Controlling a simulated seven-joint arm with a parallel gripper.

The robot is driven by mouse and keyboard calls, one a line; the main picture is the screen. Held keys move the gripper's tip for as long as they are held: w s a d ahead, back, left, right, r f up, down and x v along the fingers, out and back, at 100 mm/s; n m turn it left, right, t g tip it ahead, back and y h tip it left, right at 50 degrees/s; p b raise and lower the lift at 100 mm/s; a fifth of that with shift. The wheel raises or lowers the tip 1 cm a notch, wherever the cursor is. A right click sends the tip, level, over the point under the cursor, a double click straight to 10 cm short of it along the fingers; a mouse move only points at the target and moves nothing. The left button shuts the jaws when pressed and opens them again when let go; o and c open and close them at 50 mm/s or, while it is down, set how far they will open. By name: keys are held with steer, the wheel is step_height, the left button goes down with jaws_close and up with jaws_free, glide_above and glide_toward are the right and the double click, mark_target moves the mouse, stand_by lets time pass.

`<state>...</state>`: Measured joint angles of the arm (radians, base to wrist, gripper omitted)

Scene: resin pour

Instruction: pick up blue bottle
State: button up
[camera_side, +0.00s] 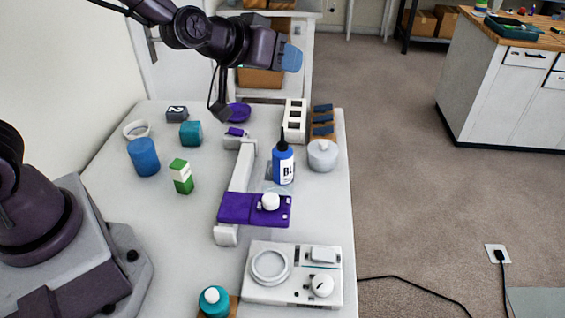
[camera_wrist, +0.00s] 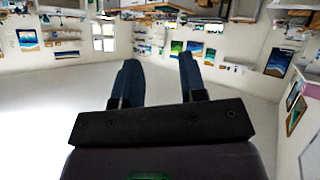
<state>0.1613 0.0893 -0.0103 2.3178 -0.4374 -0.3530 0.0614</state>
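The blue bottle (camera_side: 283,172) stands upright in the side view, right of the table's middle. It has a dark pointed nozzle and a white label reading "BL". A purple platform (camera_side: 237,208) with a white knob on it is just in front of the bottle. My gripper (camera_side: 291,57) is high above the far end of the table, well above and behind the bottle, with its blue fingers pointing right. In the wrist view my gripper (camera_wrist: 158,64) has its two fingers apart with nothing between them. The bottle does not show there.
A white jar (camera_side: 323,156) stands close right of the bottle, with a white rack (camera_side: 294,121) behind it. A blue cylinder (camera_side: 143,157), a green-and-white box (camera_side: 181,177) and a teal block (camera_side: 190,134) stand to the left. A white device (camera_side: 257,296) is at the front.

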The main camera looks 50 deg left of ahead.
steer(key=w+a+f+n+t+y, duration=0.15)
steer(key=w+f+y, duration=0.25)
steer(key=f, duration=0.4)
steer(key=n+t+y, duration=0.1)
steer(key=t+y, duration=0.1)
steer(key=y, duration=0.2)
glide_above(282, 132)
step_height(282, 132, down, 4)
steer(key=shift+s+d+f+y, duration=0.25)
steer(key=shift+s+f+y, duration=0.05)
steer(key=shift+s+y, duration=0.1)
step_height(282, 132, down, 2)
steer(key=shift+f, duration=0.1)
step_height(282, 132, down, 4)
steer(key=shift+r, duration=0.15)
steer(key=shift+w+a+f, duration=0.35)
steer(key=shift+w+a, duration=0.15)
steer(key=shift+w, duration=0.3)
steer(key=shift+w+a, duration=0.25)
steer(key=shift+w, duration=0.3)
jaws_close()
